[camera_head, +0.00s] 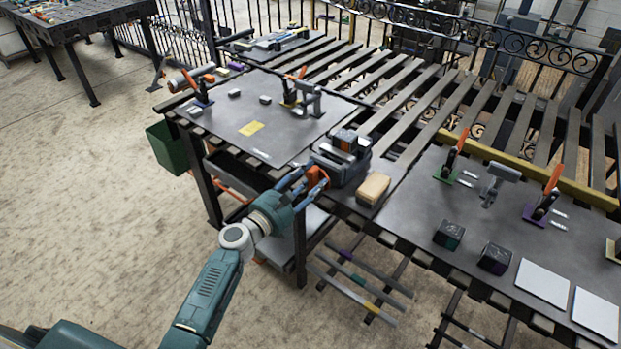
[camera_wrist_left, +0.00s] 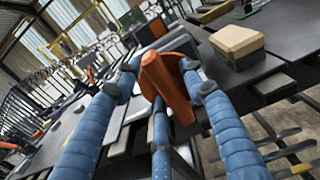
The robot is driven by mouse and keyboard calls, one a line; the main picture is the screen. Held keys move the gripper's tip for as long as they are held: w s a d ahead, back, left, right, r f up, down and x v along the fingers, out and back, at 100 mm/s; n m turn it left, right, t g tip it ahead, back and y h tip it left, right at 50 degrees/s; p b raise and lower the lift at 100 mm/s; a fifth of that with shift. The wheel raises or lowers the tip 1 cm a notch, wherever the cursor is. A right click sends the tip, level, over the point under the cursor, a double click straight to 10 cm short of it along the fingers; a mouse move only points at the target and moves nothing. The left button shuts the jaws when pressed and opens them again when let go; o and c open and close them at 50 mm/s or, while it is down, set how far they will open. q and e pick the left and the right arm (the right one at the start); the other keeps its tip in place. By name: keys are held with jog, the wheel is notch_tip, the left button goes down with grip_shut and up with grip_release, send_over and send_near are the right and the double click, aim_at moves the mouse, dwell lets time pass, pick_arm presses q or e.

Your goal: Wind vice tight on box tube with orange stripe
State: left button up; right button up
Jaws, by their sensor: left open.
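The grey vice (camera_head: 338,168) stands at the front edge of the dark table. A dark block with small orange marks (camera_head: 345,140) sits in its top; I cannot tell whether this is the box tube's end or whether the jaws touch it. An orange handle (camera_head: 317,177) is on the vice's near left side. My left gripper (camera_head: 303,182) is open at this handle. In the left wrist view the orange handle (camera_wrist_left: 165,85) lies between the blue fingers of my left gripper (camera_wrist_left: 160,78); contact is unclear. My right gripper is not in view.
A tan-topped block (camera_head: 373,188) stands just right of the vice. Orange-handled clamps (camera_head: 545,205), dark blocks (camera_head: 449,234) and pale plates (camera_head: 542,283) occupy the right table. Striped bars (camera_head: 358,285) lie below the table edge. A green bin (camera_head: 167,148) hangs at the left.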

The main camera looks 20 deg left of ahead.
pick_arm(q)
grip_shut()
jog(key=shift+f, duration=0.1)
